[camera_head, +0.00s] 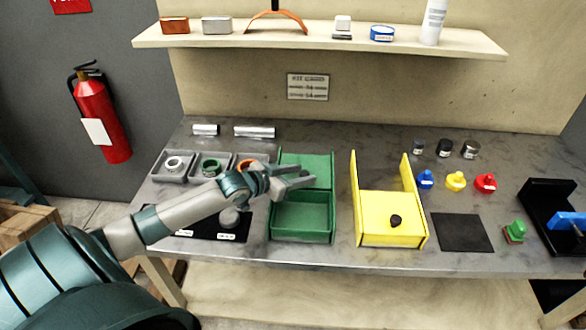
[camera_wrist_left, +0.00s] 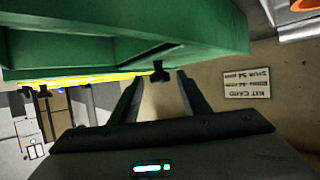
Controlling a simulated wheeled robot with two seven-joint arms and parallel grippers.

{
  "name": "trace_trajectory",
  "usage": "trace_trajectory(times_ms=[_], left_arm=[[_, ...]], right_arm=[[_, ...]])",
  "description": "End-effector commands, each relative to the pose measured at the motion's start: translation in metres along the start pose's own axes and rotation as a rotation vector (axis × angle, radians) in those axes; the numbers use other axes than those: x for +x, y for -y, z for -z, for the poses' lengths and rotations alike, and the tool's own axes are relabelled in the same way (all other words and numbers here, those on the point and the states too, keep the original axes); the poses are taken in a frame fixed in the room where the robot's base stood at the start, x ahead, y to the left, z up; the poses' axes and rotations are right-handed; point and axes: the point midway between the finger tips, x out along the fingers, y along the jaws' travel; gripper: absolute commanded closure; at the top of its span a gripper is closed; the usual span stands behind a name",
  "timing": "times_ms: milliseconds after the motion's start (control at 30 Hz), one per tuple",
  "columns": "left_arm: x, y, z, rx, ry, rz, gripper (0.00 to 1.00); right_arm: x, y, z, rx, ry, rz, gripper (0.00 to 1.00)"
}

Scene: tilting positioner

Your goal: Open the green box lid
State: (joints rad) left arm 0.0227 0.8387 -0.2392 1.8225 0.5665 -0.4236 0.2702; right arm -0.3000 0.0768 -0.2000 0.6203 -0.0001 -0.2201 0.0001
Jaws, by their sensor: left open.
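The green box (camera_head: 303,236) stands on the grey table near the middle, and I see into its empty front part. A green panel, seemingly its lid (camera_head: 308,163), is raised at the back of the box. In the left wrist view green panels (camera_wrist_left: 130,28) fill the top, and a small black knob (camera_wrist_left: 160,72) sticks out from their edge. My left gripper (camera_head: 308,180) is open in front of the raised panel. In the wrist view its fingers (camera_wrist_left: 160,85) stand either side of the knob; I cannot tell whether they touch it. My right gripper is not in view.
A yellow box (camera_head: 391,242) with a black knob stands right of the green box. Grey trays with rings (camera_head: 174,166) and a black mat (camera_head: 190,224) lie to the left, under my arm. A shelf (camera_head: 320,36) hangs above the table.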

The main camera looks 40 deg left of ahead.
Motion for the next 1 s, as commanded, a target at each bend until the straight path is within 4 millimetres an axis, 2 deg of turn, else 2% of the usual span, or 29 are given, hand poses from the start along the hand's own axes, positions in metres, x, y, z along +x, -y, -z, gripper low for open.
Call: trace_trajectory(times_ms=[167, 367, 1000], left_arm=[[-0.005, 0.001, -0.001, 0.001, 0.0, 0.001, 0.58], [-0.021, 0.0, -0.003, 0.0, 0.002, 0.0, 0.58], [-0.1, 0.0, -0.003, 0.0, 0.003, 0.0, 0.58]], right_arm=[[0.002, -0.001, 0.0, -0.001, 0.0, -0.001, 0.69], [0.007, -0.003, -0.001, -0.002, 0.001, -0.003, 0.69], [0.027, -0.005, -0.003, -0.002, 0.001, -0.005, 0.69]])
